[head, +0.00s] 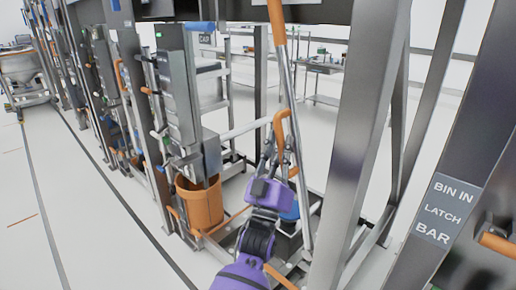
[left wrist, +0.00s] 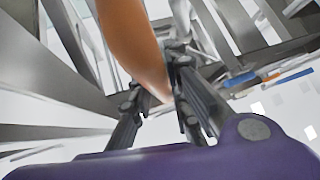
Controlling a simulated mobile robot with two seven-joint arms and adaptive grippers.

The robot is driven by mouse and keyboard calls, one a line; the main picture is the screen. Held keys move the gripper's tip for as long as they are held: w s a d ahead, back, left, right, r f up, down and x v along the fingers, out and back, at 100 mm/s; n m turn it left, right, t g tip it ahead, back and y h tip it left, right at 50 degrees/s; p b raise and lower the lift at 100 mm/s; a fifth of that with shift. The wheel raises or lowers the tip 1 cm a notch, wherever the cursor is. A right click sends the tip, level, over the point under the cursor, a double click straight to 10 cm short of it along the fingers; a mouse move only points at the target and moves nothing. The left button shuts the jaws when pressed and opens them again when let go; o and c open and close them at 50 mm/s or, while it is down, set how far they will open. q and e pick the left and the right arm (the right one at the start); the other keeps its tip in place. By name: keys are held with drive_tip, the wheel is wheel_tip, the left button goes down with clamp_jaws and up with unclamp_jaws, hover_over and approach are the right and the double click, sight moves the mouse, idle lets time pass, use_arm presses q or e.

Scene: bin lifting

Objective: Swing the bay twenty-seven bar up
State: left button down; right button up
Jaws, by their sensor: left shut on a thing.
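My left gripper (head: 278,152), purple with dark fingers, is low in the middle of the head view. It is shut on an orange curved handle (head: 281,125), which seems to belong to a bar in the steel frame. In the left wrist view the orange handle (left wrist: 135,40) comes down between the fingers (left wrist: 168,100). A long slanted grey bar (head: 287,75) with an orange top end runs just beside the fingers. I cannot read a bay number, so I cannot tell which bar is twenty-seven's. My right gripper is not in view.
An orange bin (head: 199,203) stands left of my gripper, under a grey column unit (head: 178,95). A thick steel post (head: 365,130) rises at the right. A "BIN IN LATCH BAR" sign (head: 444,212) is at far right. The white floor (head: 70,230) at left is clear.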

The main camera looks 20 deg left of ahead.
use_arm(q)
drive_tip(key=shift+s+d+r+m+h, duration=0.15)
drive_tip(key=shift+s+d+m+h, duration=0.2)
drive_tip(key=shift+d+m+h, duration=0.35)
drive_tip(key=shift+s+d+r+m+h, duration=0.15)
drive_tip(key=shift+s+d+m+h, duration=0.25)
drive_tip(key=shift+d, duration=0.45)
drive_tip(key=shift+s+d+r+m+h, duration=0.15)
drive_tip(key=shift+s+d+m+h, duration=0.1)
drive_tip(key=shift+d+m+h, duration=0.45)
drive_tip(key=shift+d, duration=0.1)
drive_tip(key=c, duration=1.6)
unclamp_jaws()
drive_tip(key=shift+c, duration=0.2)
drive_tip(key=shift+f, duration=0.1)
drive_tip(key=d+v, duration=0.1)
drive_tip(key=v, duration=1.1)
drive_tip(key=shift+a, duration=0.45)
drive_tip(key=shift+w+f, duration=0.15)
drive_tip(key=shift+w, duration=0.05)
